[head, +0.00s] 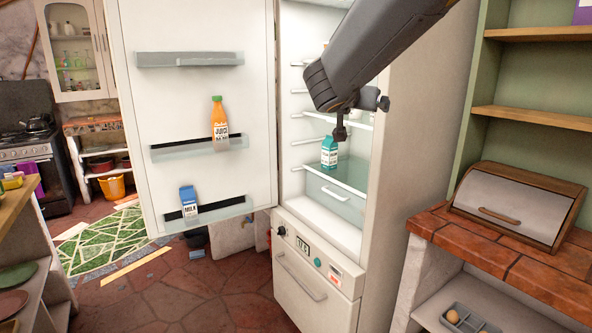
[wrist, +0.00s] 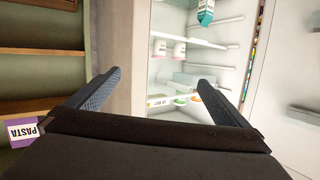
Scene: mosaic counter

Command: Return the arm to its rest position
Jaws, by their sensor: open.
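My gripper (head: 361,119) is in the open fridge (head: 402,150) doorway, at the end of my arm, which reaches in from the upper right. In the wrist view my gripper (wrist: 159,80) has its two fingers spread wide with nothing between them. A teal carton (head: 329,153) stands on the glass shelf below and left of my gripper, apart from it. The carton also shows at the top of the wrist view (wrist: 206,12), where the scene is upside down.
The fridge door (head: 195,95) stands open at left, with a juice bottle (head: 219,123) and a milk carton (head: 188,202) on its racks. At right are a bread box (head: 520,205) on a tiled counter and green shelving (head: 535,75). The floor in front is clear.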

